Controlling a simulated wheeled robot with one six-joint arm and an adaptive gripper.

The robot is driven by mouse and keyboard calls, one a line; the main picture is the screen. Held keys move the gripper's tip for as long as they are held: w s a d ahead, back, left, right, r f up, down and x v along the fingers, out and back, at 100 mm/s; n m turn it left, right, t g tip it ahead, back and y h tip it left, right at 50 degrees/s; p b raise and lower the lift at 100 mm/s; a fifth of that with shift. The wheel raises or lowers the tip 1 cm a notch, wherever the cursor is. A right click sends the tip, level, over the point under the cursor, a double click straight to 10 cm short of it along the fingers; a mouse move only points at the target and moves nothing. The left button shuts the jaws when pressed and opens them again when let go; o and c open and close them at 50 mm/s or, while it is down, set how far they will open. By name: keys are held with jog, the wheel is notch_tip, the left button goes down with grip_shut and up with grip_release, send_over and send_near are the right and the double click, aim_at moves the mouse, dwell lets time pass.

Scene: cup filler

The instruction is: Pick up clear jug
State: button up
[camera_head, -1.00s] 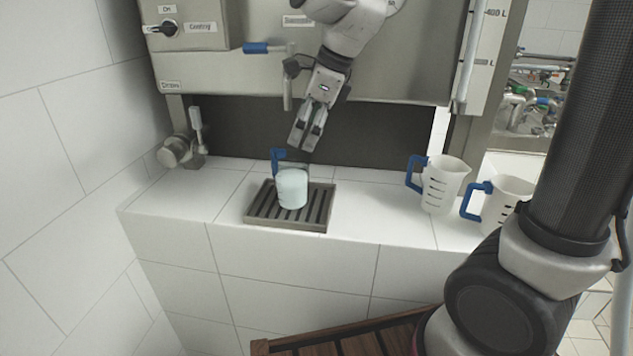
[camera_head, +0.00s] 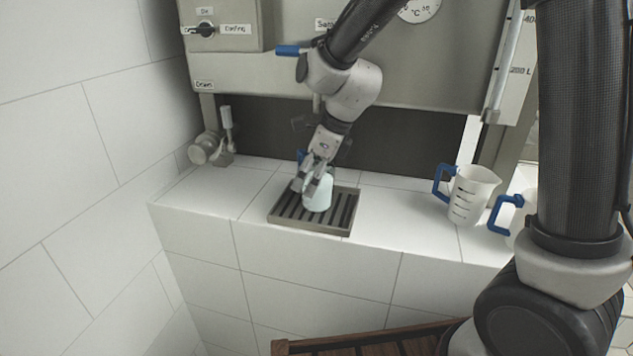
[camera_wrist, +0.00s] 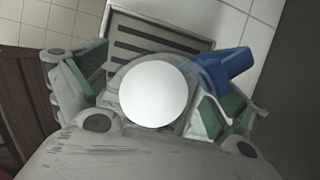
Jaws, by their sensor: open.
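The clear jug (camera_head: 318,192) stands upright on a slatted drip tray (camera_head: 283,222) and looks filled with pale liquid. In the wrist view the jug (camera_wrist: 153,90) shows from above, a white round surface inside a clear rim. Its blue handle (camera_wrist: 226,68) points to the upper right. My gripper (camera_head: 308,184) is open and low at the jug, hiding part of it and most of the handle in the head view. In the wrist view the green-padded fingers of my gripper (camera_wrist: 158,92) lie on both sides of the jug, the right one close to the handle.
Two white jugs with blue handles stand on the tiled counter to the right, one in clear view (camera_head: 469,195) and one partly behind my arm (camera_head: 515,212). A steel tank (camera_head: 420,70) with a blue-handled tap (camera_head: 290,50) rises behind. A valve (camera_head: 208,148) is at left.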

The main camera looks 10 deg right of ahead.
jog(key=c, duration=1.3)
